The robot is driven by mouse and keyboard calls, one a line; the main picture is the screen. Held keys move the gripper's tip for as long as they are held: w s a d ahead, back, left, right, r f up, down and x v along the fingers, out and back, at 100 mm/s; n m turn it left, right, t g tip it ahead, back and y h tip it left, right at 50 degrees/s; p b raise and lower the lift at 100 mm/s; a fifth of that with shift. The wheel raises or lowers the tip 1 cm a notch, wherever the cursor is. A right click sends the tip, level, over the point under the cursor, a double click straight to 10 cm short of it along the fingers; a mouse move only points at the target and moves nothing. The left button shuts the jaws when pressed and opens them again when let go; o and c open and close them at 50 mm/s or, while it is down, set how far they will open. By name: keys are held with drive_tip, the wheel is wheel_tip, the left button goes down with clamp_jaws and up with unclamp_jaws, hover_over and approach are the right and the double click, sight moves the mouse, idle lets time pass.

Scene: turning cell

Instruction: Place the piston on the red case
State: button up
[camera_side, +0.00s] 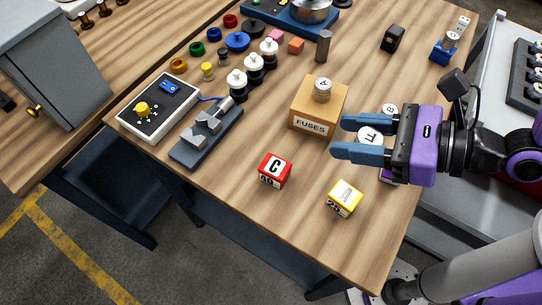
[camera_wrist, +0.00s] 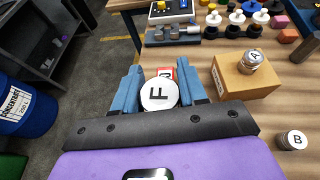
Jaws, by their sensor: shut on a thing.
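My gripper (camera_side: 342,137) is shut on a piston with a round white top marked F (camera_side: 369,136), held between the blue fingers. The held piston fills the space between the fingers in the wrist view (camera_wrist: 158,94). The red case (camera_side: 275,170), a small cube marked C, stands on the wooden table left of and nearer than my fingertips, apart from them. Its top looks bare. In the wrist view the red case (camera_wrist: 166,72) shows just beyond the piston, which hides most of it.
The FUSES box (camera_side: 312,128) stands beyond the fingers with piston A (camera_side: 323,88) on it. Piston B (camera_side: 390,110) stands beyond my gripper. A yellow case (camera_side: 344,200) is at front; a purple case (camera_side: 388,177) is partly hidden under my gripper. Table is clear around the red case.

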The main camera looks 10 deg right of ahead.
drive_tip(key=shift+x, duration=1.95)
hover_over(267, 163)
drive_tip(key=f, duration=0.7)
drive_tip(key=shift+s+d+f, duration=0.1)
drive_tip(key=shift+d+f, duration=0.1)
drive_tip(key=shift+f, duration=0.1)
drive_tip(key=shift+a+f, duration=0.15)
drive_tip(key=shift+f, duration=0.1)
drive_tip(key=shift+a+f, duration=0.1)
drive_tip(key=shift+f, duration=1.45)
drive_tip(key=shift+f, duration=0.2)
drive_tip(key=o, duration=1.1)
drive_tip(key=shift+r, duration=0.15)
